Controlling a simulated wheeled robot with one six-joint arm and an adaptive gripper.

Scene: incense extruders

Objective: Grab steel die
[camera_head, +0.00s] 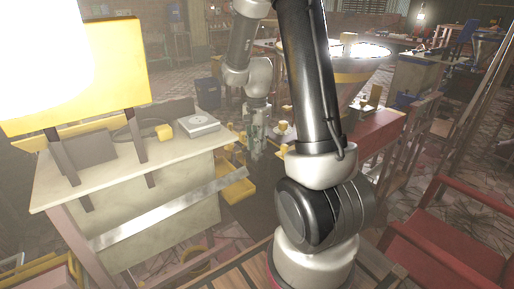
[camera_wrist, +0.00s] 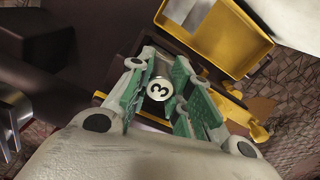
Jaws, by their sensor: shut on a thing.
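A round piece with a white face marked 3, which I take to be the steel die (camera_wrist: 160,89), sits between the green-padded fingers of my gripper (camera_wrist: 163,72) in the wrist view. The fingers are closed on its two sides. The part of it below the numbered face is mostly hidden. In the head view my gripper (camera_head: 256,140) points down beyond the pale-topped bench, near several small yellow things. The die itself is too small to make out there.
A yellow open tray (camera_wrist: 229,38) lies close beside my gripper in the wrist view. In the head view, a pale-topped bench (camera_head: 95,172) with a scale-like box (camera_head: 198,125) stands at left. A red bench (camera_head: 372,138) and red chair (camera_head: 440,250) are at right.

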